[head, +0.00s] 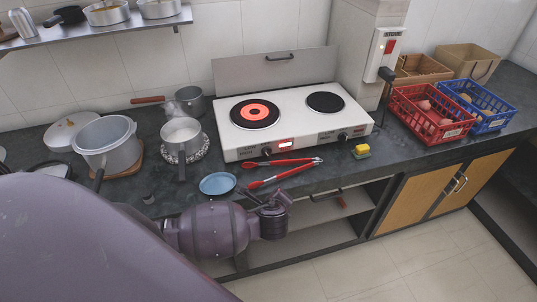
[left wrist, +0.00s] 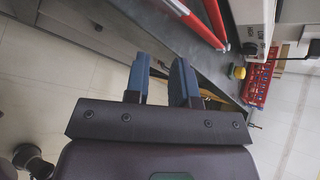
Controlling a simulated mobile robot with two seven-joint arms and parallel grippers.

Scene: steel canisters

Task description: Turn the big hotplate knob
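The white hotplate (head: 290,119) stands on the dark counter. Its larger left plate (head: 254,113) glows red-orange; the smaller right plate (head: 325,102) is dark. A dark knob (head: 266,151) is on the front panel by the left plate, another knob (head: 343,137) by the right plate. A lit red display sits between them. My left gripper (head: 264,197) is at the counter's front edge, below and apart from the hotplate. In the left wrist view its two blue fingers (left wrist: 160,74) are apart with nothing between them. A hotplate corner with a knob (left wrist: 250,48) shows there. My right gripper is out of view.
Pots (head: 182,133) stand left; red (head: 428,122) and blue (head: 478,107) baskets stand right.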

